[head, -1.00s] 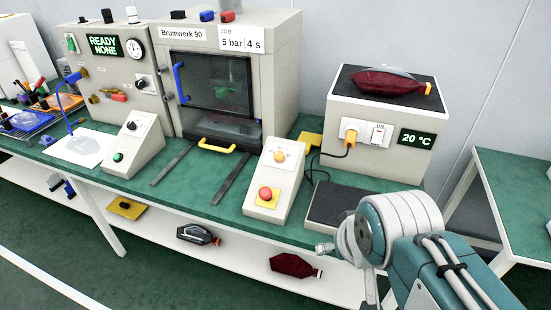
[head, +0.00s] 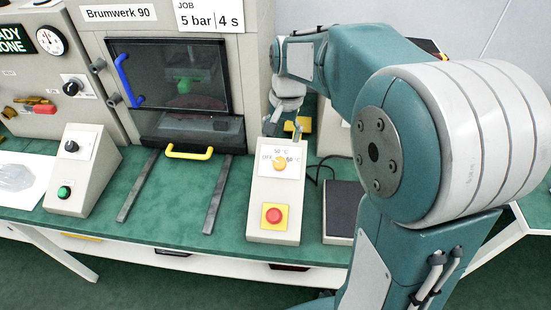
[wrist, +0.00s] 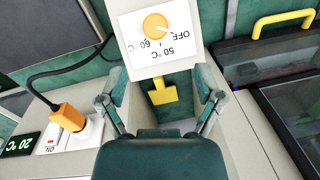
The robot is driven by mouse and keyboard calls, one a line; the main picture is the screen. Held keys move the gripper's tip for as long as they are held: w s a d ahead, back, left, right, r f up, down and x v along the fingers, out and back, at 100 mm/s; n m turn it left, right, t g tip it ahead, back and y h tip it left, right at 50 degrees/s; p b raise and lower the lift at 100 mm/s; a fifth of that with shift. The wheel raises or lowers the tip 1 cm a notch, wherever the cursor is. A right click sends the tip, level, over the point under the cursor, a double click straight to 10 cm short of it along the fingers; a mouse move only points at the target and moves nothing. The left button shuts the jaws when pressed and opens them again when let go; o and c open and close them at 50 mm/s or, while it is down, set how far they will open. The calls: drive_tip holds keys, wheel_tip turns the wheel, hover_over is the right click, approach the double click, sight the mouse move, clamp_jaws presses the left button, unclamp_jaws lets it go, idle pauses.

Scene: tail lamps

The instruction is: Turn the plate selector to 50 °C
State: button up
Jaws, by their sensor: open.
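The plate selector is an orange round knob (head: 279,162) on the upper sloped face of a beige console (head: 262,190). Its white label reads OFF on the left, 50 °C at the top and 60 °C on the right. In the wrist view the knob (wrist: 155,26) is upside down at the top, with a thin white mark pointing roughly to the OFF side. My gripper (head: 283,127) hangs just behind and above the knob. In the wrist view its fingers (wrist: 161,86) are spread, empty, and apart from the knob.
A red button (head: 274,215) sits below the knob. The press with its yellow handle (head: 190,153) stands to the left. A yellow tab (wrist: 162,92) shows between the fingers. An orange plug with cable (wrist: 67,117) and the 20 °C display (wrist: 20,144) lie beside.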

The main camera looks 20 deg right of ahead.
sight(280, 162)
drive_tip(key=shift+s+d+f, duration=0.1)
drive_tip(key=shift+d+f, duration=0.05)
drive_tip(key=shift+f, duration=0.25)
drive_tip(key=f, duration=0.9)
drive_tip(key=shift+w+a+f, duration=0.25)
drive_tip(key=shift+a+f, duration=0.05)
drive_tip(key=shift+f, duration=0.1)
drive_tip(key=shift+d, duration=0.1)
drive_tip(key=c, duration=1.2)
